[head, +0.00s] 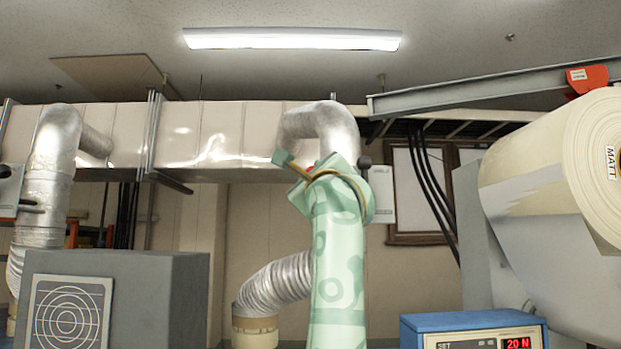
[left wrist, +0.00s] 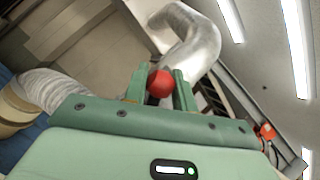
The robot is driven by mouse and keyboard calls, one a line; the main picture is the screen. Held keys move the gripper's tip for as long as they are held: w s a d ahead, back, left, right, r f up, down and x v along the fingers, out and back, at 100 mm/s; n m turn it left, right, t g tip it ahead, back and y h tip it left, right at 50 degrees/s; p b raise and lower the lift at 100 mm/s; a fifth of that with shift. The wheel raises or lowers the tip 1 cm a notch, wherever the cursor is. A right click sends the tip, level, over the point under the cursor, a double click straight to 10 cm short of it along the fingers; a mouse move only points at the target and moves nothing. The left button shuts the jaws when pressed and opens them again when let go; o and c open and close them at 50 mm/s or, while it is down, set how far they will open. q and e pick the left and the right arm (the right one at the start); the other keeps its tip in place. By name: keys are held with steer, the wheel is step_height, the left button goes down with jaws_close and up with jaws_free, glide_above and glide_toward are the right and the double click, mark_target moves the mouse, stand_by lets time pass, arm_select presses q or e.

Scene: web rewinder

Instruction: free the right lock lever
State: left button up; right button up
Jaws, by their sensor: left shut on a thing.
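My left arm rises in the middle of the head view, with the left gripper (head: 332,176) at its top. The hand hides most of what it holds there. In the left wrist view a red ball knob (left wrist: 159,84) sits between the two green fingers of the left gripper (left wrist: 160,91), which are shut on it. The lever shaft behind the knob is hidden, so I cannot tell its angle. A white box (head: 382,195) with a black knob (head: 365,160) is just right of the hand. My right gripper is not in view.
A large paper roll (head: 545,170) and a grey beam (head: 470,86) with a red part (head: 587,78) fill the right. A blue display unit (head: 472,328) stands below. A grey cabinet (head: 160,295) is at lower left. Silver ducts (head: 275,287) run behind the arm.

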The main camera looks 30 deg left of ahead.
arm_select(q)
steer(key=shift+w+f, duration=0.1)
steer(key=shift+f, duration=0.05)
steer(key=o, duration=1)
steer(key=shift+c, duration=0.2)
steer(key=shift+d, duration=0.15)
steer(key=b+v, duration=0.8)
steer(key=v, duration=0.8)
steer(key=shift+d, duration=0.1)
steer(key=shift+f, duration=0.15)
